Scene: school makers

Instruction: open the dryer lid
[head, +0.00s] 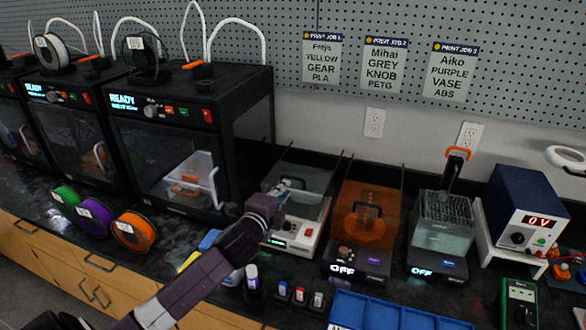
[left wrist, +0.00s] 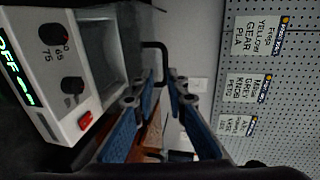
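The dryer (head: 292,232) is a light grey box with a see-through dark lid (head: 312,176), standing between the black printers and an orange-lidded box. The lid lies closed. In the left wrist view, the dryer's front panel (left wrist: 58,118) shows two black knobs, a red switch and green lettering. A black bar handle (left wrist: 155,46) shows beside the lid. My left gripper (head: 284,187) is over the dryer's left front. In the left wrist view, its blue-padded fingers (left wrist: 161,76) are apart, with the handle's end at the tips; I cannot tell if they touch. My right gripper is not in view.
A black printer (head: 170,130) stands close left of my left arm. The orange-lidded box (head: 365,222) and a clear tank (head: 441,235) stand to the right. Small bottles (head: 299,295) and a blue tray (head: 385,315) are in front.

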